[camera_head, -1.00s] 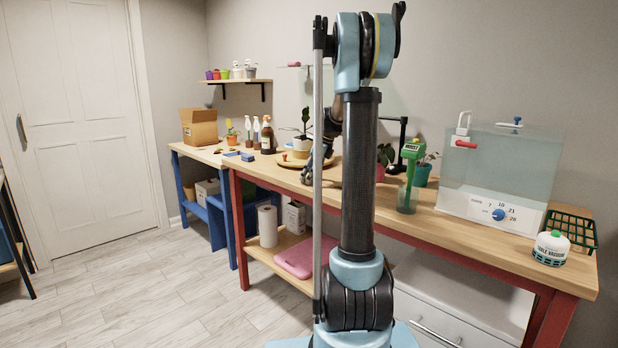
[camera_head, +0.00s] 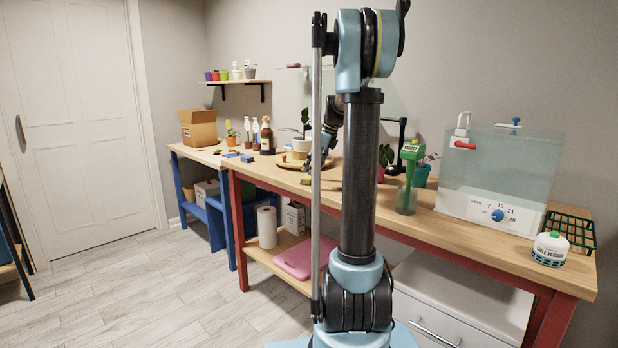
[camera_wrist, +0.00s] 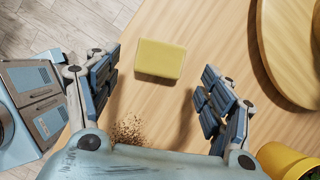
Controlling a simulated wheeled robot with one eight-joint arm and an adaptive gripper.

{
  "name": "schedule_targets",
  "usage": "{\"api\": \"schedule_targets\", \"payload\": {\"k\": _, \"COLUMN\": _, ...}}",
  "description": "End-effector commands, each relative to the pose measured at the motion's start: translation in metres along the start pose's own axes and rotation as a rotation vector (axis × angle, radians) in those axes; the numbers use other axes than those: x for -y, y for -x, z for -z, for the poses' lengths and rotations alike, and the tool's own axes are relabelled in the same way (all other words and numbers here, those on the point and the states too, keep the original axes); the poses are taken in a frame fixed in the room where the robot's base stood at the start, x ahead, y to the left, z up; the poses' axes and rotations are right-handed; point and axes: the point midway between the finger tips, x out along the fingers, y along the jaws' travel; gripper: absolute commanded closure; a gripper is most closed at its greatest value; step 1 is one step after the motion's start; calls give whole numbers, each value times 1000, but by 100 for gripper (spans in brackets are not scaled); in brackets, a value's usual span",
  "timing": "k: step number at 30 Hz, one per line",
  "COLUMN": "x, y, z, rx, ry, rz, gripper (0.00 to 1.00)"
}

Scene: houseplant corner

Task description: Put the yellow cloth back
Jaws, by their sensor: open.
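The yellow cloth (camera_wrist: 160,60) looks like a small, flat, folded block. It lies on the wooden bench top near its front edge in the wrist view. In the head view a small yellowish patch (camera_head: 305,181), likely the cloth, shows on the bench below my gripper (camera_head: 312,164). In the wrist view my gripper (camera_wrist: 160,68) is open and empty, with its fingers apart on either side of the cloth in the picture. The cloth appears to lie free on the bench, below the fingers.
Brown crumbs (camera_wrist: 128,128) lie on the bench close to the cloth. A round wooden board (camera_wrist: 268,50) and a yellow pot (camera_wrist: 284,162) are at the right in the wrist view.

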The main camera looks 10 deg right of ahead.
Motion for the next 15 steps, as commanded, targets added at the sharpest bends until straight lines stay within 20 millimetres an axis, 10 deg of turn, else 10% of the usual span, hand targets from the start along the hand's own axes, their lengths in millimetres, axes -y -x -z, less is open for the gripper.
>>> {"api": "schedule_targets", "payload": {"k": 15, "x": 0, "y": 72, "z": 0, "rx": 1, "ry": -1, "rz": 1, "gripper": 26}}
